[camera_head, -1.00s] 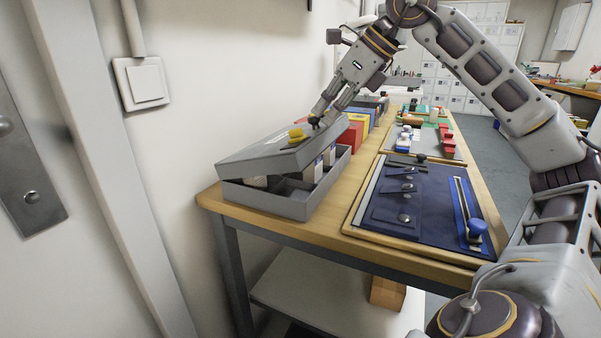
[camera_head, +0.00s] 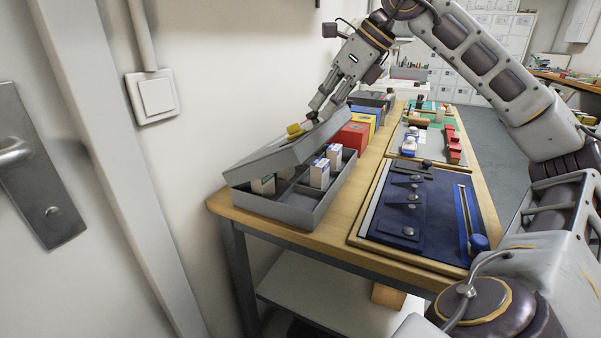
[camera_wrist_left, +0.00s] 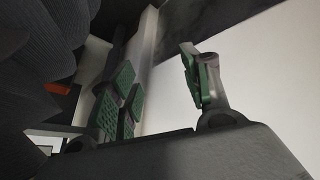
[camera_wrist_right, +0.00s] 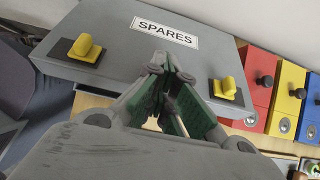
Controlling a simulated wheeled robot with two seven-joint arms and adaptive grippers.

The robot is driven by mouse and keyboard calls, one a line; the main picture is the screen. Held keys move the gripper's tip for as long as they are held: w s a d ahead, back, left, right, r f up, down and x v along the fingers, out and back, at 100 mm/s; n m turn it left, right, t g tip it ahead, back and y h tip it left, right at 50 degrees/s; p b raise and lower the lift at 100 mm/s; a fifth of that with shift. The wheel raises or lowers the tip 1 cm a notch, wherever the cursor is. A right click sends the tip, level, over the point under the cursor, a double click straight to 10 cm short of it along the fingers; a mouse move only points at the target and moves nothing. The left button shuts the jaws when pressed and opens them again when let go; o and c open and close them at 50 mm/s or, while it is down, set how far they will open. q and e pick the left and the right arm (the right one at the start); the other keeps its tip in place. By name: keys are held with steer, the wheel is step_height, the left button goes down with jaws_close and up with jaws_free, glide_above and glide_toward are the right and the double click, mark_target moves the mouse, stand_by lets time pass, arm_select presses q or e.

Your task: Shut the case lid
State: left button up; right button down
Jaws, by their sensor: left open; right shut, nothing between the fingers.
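The grey case (camera_head: 285,211) stands on the near left of the bench by the wall. Its grey lid (camera_head: 278,154) is partly open and tilted, and small white boxes (camera_head: 320,172) show in the compartments under it. In the right wrist view the lid (camera_wrist_right: 215,58) bears a SPARES label (camera_wrist_right: 165,32) and two yellow latches (camera_wrist_right: 86,48). My right gripper (camera_head: 318,108) is shut and empty at the lid's raised edge; I cannot tell whether it touches. My left gripper (camera_wrist_left: 157,68) is open and empty, seen only in the left wrist view.
Red (camera_head: 352,137), yellow and blue bins stand behind the case along the wall. A blue mat (camera_head: 440,205) in a wooden-edged tray lies to its right, with a grey tray of small items beyond. My right arm spans over the bench's right side.

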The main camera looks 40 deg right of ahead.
steer(key=shift+w+a+r+p, duration=0.15)
steer(key=shift+w+r+p, duration=0.2)
steer(key=shift+r+p, duration=0.7)
steer(key=shift+r, duration=0.05)
steer(key=shift+s+r+p, duration=0.1)
steer(key=shift+r+p, duration=0.25)
steer(key=shift+r, duration=0.05)
arm_select(q)
steer(key=shift+m+g+y, duration=0.3)
steer(key=shift+g+y, duration=0.1)
steer(key=shift+g, duration=0.1)
steer(key=r, duration=0.3)
steer(key=a+r, duration=0.1)
steer(key=r, duration=0.1)
arm_select(e)
steer(key=shift+d, duration=0.2)
arm_select(q)
steer(key=shift+s+d+f, duration=0.1)
steer(key=shift+d+f, duration=0.05)
